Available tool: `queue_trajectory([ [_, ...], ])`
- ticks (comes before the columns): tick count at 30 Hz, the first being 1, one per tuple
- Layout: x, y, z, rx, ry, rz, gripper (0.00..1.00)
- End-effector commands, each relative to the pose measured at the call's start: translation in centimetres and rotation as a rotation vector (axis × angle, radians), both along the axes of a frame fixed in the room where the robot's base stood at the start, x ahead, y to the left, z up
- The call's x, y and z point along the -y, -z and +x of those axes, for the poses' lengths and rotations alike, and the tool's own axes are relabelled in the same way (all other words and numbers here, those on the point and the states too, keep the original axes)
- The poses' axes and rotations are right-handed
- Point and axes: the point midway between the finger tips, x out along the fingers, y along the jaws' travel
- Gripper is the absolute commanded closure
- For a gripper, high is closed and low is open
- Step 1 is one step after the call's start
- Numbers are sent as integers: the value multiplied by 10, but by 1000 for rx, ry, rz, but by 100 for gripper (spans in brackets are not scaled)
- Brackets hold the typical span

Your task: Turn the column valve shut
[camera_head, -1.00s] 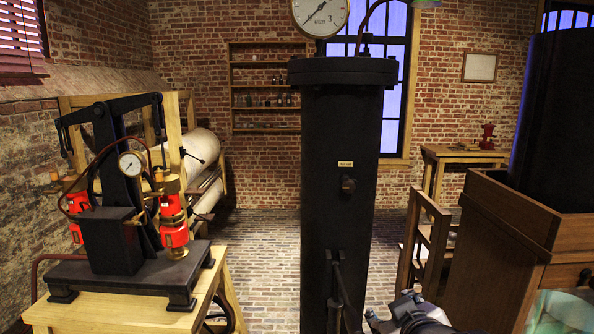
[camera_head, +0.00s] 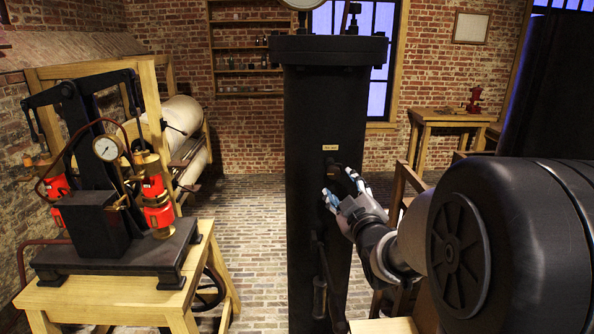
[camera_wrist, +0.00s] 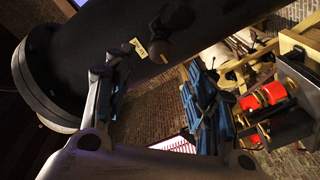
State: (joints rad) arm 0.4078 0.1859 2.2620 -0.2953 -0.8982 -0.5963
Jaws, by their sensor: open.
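The black column (camera_head: 305,125) stands upright in the middle of the head view, with a small pale label (camera_head: 330,147) on its front. Just under the label sits the small dark valve knob (camera_head: 333,167), partly covered by my fingers. My gripper (camera_head: 340,188) is open and empty, its fingertips close to the column face just below and right of the knob. In the wrist view the dark knob (camera_wrist: 174,30) shows beside the label (camera_wrist: 138,47), beyond my spread fingers (camera_wrist: 155,85). I cannot tell whether a finger touches the knob.
A press with red cylinders (camera_head: 157,203) and a gauge stands on a wooden table (camera_head: 100,300) at left. A handle (camera_head: 319,295) hangs low on the column's front. A wooden chair (camera_head: 400,190) is behind my arm. Open brick floor (camera_head: 245,220) lies left of the column.

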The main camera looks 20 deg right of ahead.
Motion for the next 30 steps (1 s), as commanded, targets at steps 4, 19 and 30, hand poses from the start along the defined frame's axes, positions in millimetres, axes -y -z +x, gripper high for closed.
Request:
queue_trajectory([
  [4, 5, 0, 34, -1, -2, -1, 49],
  [19, 17, 0, 96, -1, -1, 0, 49],
  [30, 17, 0, 97, 0, 0, 0, 56],
])
